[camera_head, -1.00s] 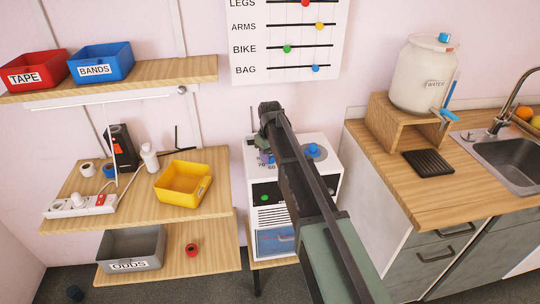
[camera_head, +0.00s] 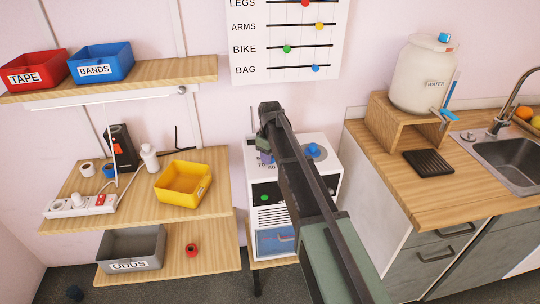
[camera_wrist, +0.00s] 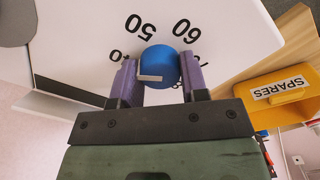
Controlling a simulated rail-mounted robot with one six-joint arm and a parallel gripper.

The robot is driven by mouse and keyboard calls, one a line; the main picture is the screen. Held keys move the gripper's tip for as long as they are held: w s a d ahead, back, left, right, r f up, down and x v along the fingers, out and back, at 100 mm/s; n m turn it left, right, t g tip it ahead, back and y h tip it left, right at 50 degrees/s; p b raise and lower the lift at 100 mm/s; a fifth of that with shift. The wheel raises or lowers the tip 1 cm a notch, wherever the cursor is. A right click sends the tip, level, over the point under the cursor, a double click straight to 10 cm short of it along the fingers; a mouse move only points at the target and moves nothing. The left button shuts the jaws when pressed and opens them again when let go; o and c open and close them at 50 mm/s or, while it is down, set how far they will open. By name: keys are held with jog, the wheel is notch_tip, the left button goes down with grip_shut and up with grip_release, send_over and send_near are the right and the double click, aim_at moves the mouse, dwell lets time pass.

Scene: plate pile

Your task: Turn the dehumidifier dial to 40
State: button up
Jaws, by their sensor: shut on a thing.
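The white dehumidifier (camera_head: 322,180) stands between the shelves and the counter, partly hidden behind my arm. In the wrist view, its blue dial (camera_wrist: 160,64) sits between the purple fingers of my gripper (camera_wrist: 157,72), which is shut on it. The dial's pale pointer mark points left in the picture, toward the left finger. Large upside-down figures 50 (camera_wrist: 140,26) and 60 (camera_wrist: 187,30) show beyond the dial. Another figure to the left is partly hidden by the finger, and so is one to the right. In the head view, my arm hides the dial.
A second blue knob (camera_head: 313,150) stands on the machine, right of my arm. A yellow SPARES bin (camera_head: 183,183) is on the shelf to the left. The counter with the water jug (camera_head: 425,75) is close on the right.

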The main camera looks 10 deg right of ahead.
jog(key=o, duration=0.9)
jog(key=shift+r, duration=0.1)
notch_tip(320, 180, up, 11)
jog(key=p, duration=1)
jog(key=shift+f+p, duration=0.2)
jog(key=shift+p, duration=0.2)
jog(key=s+m, duration=0.3)
jog(key=s, duration=0.7)
jog(key=s+m, duration=0.2)
jog(key=s, duration=0.8)
jog(key=s+m, duration=0.3)
jog(key=s, duration=0.6)
jog(key=shift+s+m, duration=0.3)
jog(key=shift+s, duration=0.1)
